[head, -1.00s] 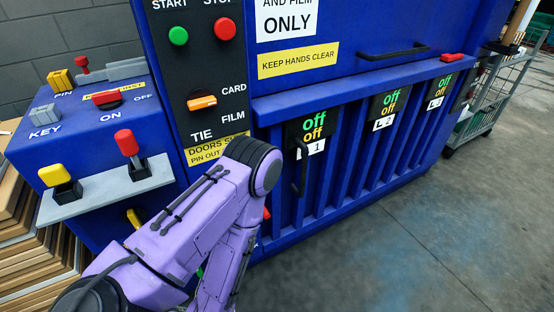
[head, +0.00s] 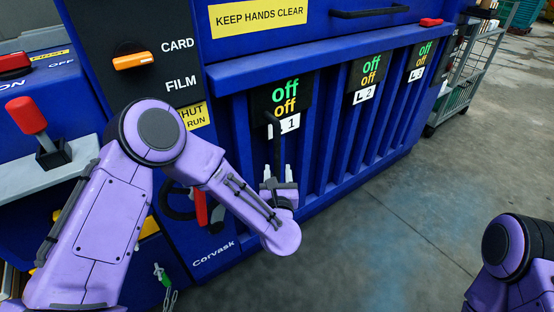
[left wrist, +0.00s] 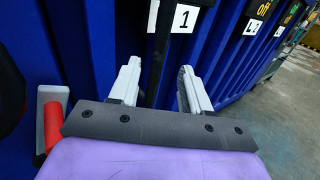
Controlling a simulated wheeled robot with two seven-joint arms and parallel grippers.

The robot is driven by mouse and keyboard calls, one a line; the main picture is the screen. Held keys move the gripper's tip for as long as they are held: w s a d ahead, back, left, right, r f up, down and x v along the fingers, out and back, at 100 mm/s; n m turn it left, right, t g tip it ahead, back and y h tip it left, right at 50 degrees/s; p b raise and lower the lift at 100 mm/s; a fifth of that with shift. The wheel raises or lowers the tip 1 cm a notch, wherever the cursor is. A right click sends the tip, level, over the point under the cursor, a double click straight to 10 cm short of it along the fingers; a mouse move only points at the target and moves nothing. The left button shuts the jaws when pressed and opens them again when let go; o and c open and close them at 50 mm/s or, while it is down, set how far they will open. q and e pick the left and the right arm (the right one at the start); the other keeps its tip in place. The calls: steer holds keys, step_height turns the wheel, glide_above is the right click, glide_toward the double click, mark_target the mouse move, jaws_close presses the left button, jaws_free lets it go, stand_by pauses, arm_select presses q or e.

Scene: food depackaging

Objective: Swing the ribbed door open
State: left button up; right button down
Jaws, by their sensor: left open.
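The blue ribbed door (head: 318,150) is the lower front of the machine, seen in the head view, and it looks closed. A black upright bar handle (head: 277,145) hangs on its left part below the L1 label; the handle also shows in the left wrist view (left wrist: 158,62). My left gripper (head: 278,172) is at the handle's lower end, pointing at the door. In the left wrist view its two pale fingers (left wrist: 160,82) are apart, with the handle between or just beyond them; contact cannot be told. My right arm shows at the lower right; its gripper is out of view.
A red lever (head: 199,207) with a black curved part stands left of the gripper; red also shows in the left wrist view. A control box with a red-knobbed lever (head: 27,115) is at left. A wire cart (head: 465,85) stands at back right. The floor before the door is clear.

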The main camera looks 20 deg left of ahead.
mark_target(278, 153)
arm_select(q)
steer(key=x, duration=1)
steer(key=shift+w, duration=0.1)
jaws_close()
steer(key=shift+d, duration=0.1)
